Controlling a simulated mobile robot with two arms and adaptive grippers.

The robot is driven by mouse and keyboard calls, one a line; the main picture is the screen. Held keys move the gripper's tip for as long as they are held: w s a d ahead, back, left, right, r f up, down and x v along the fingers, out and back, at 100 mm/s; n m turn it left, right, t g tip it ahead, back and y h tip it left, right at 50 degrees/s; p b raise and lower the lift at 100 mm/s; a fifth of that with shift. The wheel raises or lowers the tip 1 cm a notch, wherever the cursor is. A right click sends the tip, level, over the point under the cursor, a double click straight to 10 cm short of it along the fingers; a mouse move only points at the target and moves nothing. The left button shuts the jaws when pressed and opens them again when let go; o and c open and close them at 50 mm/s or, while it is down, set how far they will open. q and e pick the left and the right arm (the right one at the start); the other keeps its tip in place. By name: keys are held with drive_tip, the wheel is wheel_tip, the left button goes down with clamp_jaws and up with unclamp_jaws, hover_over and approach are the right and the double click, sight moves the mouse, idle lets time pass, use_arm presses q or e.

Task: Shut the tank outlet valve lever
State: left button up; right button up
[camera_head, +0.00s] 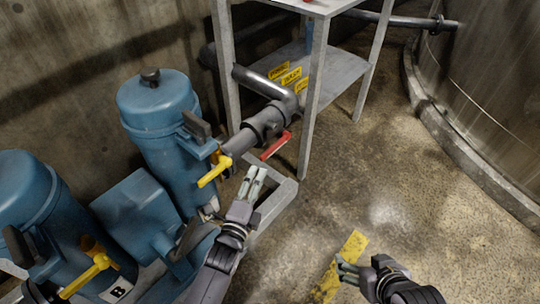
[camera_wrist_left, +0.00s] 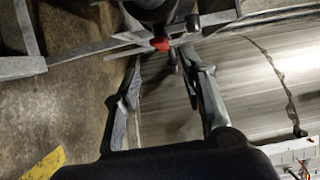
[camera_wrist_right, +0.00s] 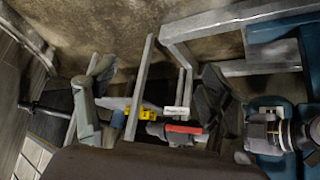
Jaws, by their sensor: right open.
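A red lever (camera_head: 276,146) sits on the grey pipe below the metal stand and points down to the left. Its red end shows in the left wrist view (camera_wrist_left: 160,43), and the lever lies lengthwise in the right wrist view (camera_wrist_right: 184,128). My left gripper (camera_head: 256,176) is open and empty, just below the red lever in the head view and apart from it. In the left wrist view the red end appears between and beyond its fingertips. My right gripper (camera_head: 343,270) is open and empty, low over the floor to the right.
Blue pump units (camera_head: 158,120) with yellow levers (camera_head: 214,168) stand at the left. A metal stand (camera_head: 317,85) rises behind the pipe (camera_head: 262,128), with yellow labels (camera_head: 291,77) near it. A large tank (camera_head: 490,80) stands at the right. The floor between is clear, with a yellow stripe (camera_head: 340,265).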

sight(269, 155)
use_arm(q)
drive_tip(key=b+x, duration=0.1)
drive_tip(key=x, duration=0.4)
drive_tip(key=shift+w+d, duration=0.1)
drive_tip(key=shift+w, duration=0.25)
drive_tip(key=b+x, duration=0.2)
drive_tip(key=x, duration=0.3)
drive_tip(key=shift+w+d, duration=0.1)
drive_tip(key=shift+w, duration=0.1)
drive_tip(key=shift+w+d, duration=0.1)
drive_tip(key=shift+w, duration=0.3)
use_arm(e)
drive_tip(key=w+a+r+t+y, duration=0.2)
drive_tip(key=w+a+r+t, duration=0.2)
drive_tip(key=w+r+t, duration=0.4)
drive_tip(key=shift+w+r, duration=0.65)
drive_tip(key=shift+r, duration=1.25)
use_arm(q)
drive_tip(key=shift+c, duration=0.3)
clamp_jaws()
